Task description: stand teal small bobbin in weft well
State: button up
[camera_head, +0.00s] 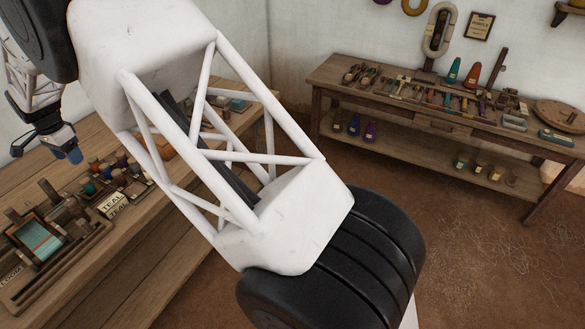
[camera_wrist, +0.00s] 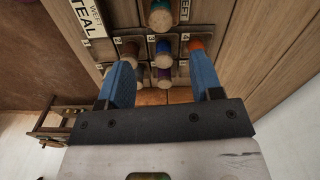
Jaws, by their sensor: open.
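My gripper (camera_wrist: 160,70) is open, its two blue fingers spread and nothing held between them. In the head view my gripper (camera_head: 46,152) hangs above the back of the left bench. A bobbin with a teal-green side (camera_wrist: 160,17) stands at the top of the wrist view, ahead of the fingers; I take it for the teal small bobbin. A teal bobbin (camera_head: 90,188) also shows in the head view among the other bobbins.
A loom frame with teal cloth (camera_head: 40,240) lies in front on the bench. A cluttered side table (camera_head: 420,120) stands far right.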

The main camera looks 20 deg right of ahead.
jog(key=s+d+r+n, duration=0.1)
jog(key=s+d+r, duration=0.1)
jog(key=d+r, duration=0.6)
jog(key=s+d+r+n, duration=0.15)
jog(key=d+r, duration=0.25)
jog(key=d, duration=0.8)
jog(key=s+d+r+t, duration=0.1)
jog(key=s+d+r, duration=0.3)
jog(key=d, duration=0.5)
jog(key=s+d+r, duration=0.2)
jog(key=s+d, duration=0.4)
jog(key=d, duration=0.3)
jog(key=s+d+r+n+t, duration=0.1)
jog(key=s+d+n, duration=0.2)
jog(key=s+d, duration=1.15)
jog(key=s+d+f+n, duration=0.1)
jog(key=s+d+f, duration=0.1)
jog(key=s, duration=0.6)
jog(key=s+d+f, duration=0.2)
jog(key=s+d, duration=0.3)
jog(key=s, duration=0.4)
jog(key=shift+d+f+n+t, duration=0.25)
jog(key=shift+f+n+t, duration=0.05)
jog(key=shift+f+n, duration=0.05)
